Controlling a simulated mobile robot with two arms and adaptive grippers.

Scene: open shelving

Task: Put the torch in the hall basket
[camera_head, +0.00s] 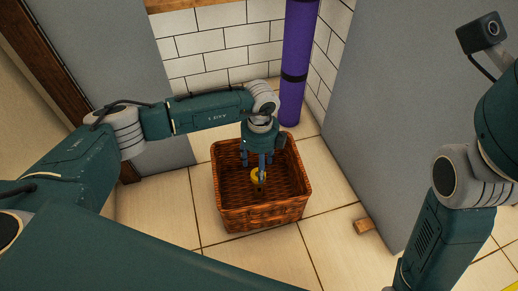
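The brown wicker hall basket (262,214) stands on the tiled floor in the middle of the view. My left gripper (258,166) points down into the basket's opening. A small yellow and black thing, which looks like the torch (256,176), shows right at and below its fingertips, inside the basket's outline. I cannot tell whether the fingers grip the torch or whether it touches the basket floor. My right arm comes in at the right edge and runs down out of the picture; its gripper is not in view.
A purple rolled mat (297,60) stands upright behind the basket against the white tiled wall (215,45). Grey panels flank the space left (110,75) and right (420,110). Floor around the basket's front is clear.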

